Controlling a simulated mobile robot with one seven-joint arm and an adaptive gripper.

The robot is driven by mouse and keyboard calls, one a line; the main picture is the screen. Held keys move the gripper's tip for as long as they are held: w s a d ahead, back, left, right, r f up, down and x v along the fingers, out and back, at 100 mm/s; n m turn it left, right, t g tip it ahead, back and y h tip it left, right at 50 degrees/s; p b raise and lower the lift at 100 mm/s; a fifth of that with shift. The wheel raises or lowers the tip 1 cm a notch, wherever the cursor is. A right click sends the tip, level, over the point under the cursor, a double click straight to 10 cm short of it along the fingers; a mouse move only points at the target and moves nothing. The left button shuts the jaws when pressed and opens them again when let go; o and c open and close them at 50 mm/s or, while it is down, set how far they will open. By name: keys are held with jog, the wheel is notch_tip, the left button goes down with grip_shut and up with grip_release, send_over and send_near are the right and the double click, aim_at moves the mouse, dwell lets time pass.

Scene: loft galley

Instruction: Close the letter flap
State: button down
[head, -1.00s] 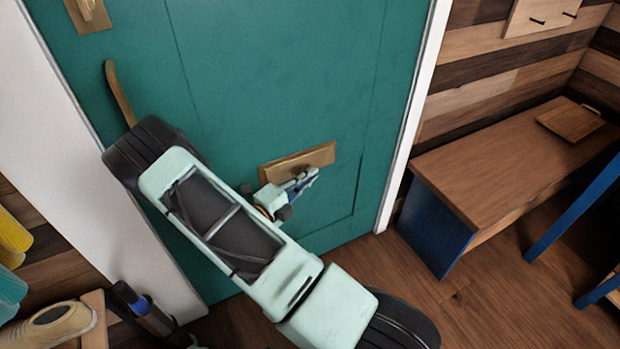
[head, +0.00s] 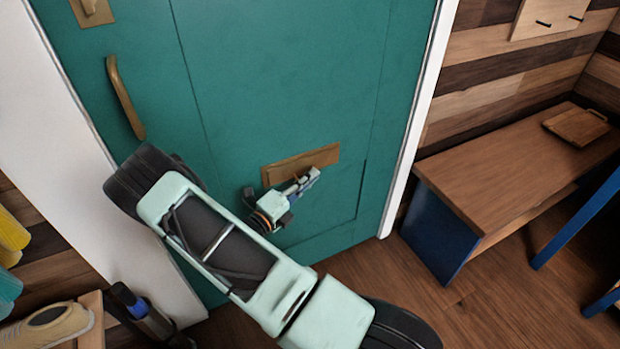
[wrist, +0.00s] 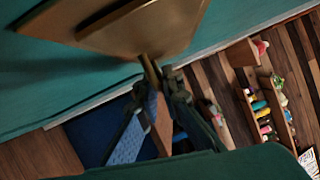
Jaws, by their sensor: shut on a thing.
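The brass letter flap (head: 300,163) sits in its plate low on the teal door (head: 280,80). In the wrist view the brass of the letter slot (wrist: 170,30) fills the top, with a dark raised bar across it. My gripper (head: 312,174) is at the lower right edge of the brass in the head view. In the wrist view my gripper (wrist: 155,76) is shut on a thin brass edge of the flap. The fingertips partly hide that edge. How far the flap stands from the door is hard to tell.
A curved brass door handle (head: 125,98) is at the left of the door, close to my arm. A wooden bench (head: 510,175) with a blue end stands to the right. A shoe (head: 48,330) and a dark bottle-like object (head: 145,312) are at lower left.

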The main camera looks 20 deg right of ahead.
jog(key=c, duration=2.1)
grip_release()
jog(key=shift+r, duration=0.1)
jog(key=shift+a, duration=0.1)
jog(key=v, duration=1.1)
jog(key=shift+s+a, duration=0.25)
jog(key=shift+a, duration=0.1)
